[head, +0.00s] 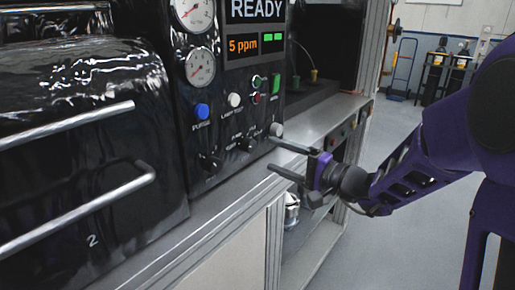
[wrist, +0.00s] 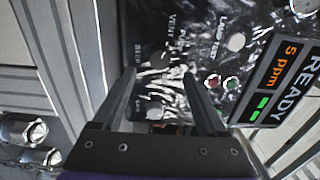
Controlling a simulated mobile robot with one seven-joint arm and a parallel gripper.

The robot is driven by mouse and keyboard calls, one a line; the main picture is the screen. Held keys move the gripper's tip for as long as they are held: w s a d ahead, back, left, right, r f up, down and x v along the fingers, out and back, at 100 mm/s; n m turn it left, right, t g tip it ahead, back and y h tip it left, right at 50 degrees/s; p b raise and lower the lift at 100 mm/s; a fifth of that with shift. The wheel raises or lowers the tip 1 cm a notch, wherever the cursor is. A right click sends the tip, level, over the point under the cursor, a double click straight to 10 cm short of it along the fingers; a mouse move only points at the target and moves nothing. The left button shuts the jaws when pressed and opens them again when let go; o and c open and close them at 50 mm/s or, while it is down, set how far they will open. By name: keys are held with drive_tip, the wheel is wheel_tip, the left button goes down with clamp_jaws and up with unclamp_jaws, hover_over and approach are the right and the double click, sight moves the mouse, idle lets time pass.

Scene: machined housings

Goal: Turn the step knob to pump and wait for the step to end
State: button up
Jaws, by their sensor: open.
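In the head view the black step knob (head: 247,145) sits low on a glossy black control panel, with small labels around it that appear to read off, pump and vent. Its pointer direction is too small to tell. My gripper (head: 270,153) is open, its two dark fingers reaching toward the panel just right of and below the knob. In the wrist view my gripper (wrist: 160,75) is open and empty, and the knob (wrist: 158,60) shows near the space between the fingertips, partly lost in reflections. Contact cannot be told. The display (head: 257,10) reads READY, with 5 ppm below it.
A grey knob (head: 277,129) is right of the step knob, close to my upper finger. Another black knob (head: 210,162), a blue button (head: 202,111) and a white button (head: 234,100) are nearby. A metal ledge (head: 235,185) runs below the panel.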

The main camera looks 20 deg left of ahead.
sight(253, 147)
drive_tip(key=x, duration=0.6)
drive_tip(key=shift+a, duration=0.15)
clamp_jaws()
